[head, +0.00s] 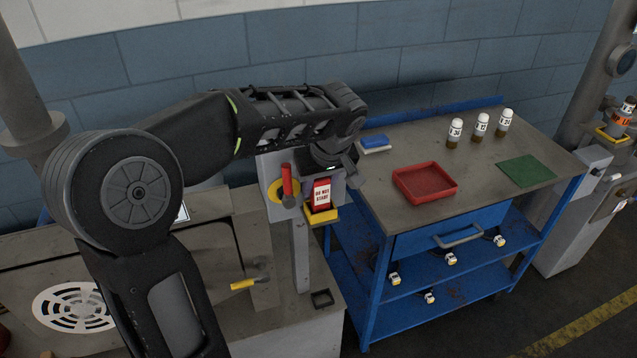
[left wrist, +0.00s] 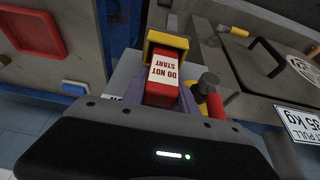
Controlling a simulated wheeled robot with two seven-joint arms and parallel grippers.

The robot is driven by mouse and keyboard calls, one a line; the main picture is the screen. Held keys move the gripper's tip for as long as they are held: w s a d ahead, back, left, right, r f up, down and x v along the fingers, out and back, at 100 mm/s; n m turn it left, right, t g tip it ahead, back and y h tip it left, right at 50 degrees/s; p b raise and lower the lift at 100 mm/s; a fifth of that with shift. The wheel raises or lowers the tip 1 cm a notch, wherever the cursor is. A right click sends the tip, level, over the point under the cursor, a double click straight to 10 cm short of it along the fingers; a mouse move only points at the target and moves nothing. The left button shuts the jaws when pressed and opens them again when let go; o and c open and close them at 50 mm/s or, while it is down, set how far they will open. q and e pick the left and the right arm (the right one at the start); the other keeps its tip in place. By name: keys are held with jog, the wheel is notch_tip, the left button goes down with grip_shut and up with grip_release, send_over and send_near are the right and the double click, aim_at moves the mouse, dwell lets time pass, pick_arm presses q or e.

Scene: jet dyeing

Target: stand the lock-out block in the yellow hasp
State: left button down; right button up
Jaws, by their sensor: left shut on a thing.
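The lock-out block (head: 321,192) is red with a white "DO NOT START" label. It stands about upright in the head view, its lower end at the yellow hasp (head: 322,216). My left gripper (head: 335,170) is shut on its upper part from above. In the left wrist view, the block (left wrist: 163,92) sits between the two fingers, and the yellow hasp (left wrist: 168,39) frames its far end. How deep the block sits in the hasp is hidden. My right gripper is in neither view.
A red-handled switch on a yellow disc (head: 275,190) is close beside the hasp, left of it. To the right, a blue workbench (head: 390,205) carries a red tray (head: 425,182), a green mat (head: 526,171), several bottles and a blue-and-white block (head: 375,143).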

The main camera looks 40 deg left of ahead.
pick_arm(q)
jog(key=shift+f, duration=0.15)
jog(key=c, duration=1)
grip_release()
jog(key=shift+o, duration=0.2)
jog(key=shift+r, duration=0.3)
jog(key=v, duration=1.1)
jog(key=shift+s+d+r+b, duration=0.2)
jog(key=shift+r+b, duration=0.15)
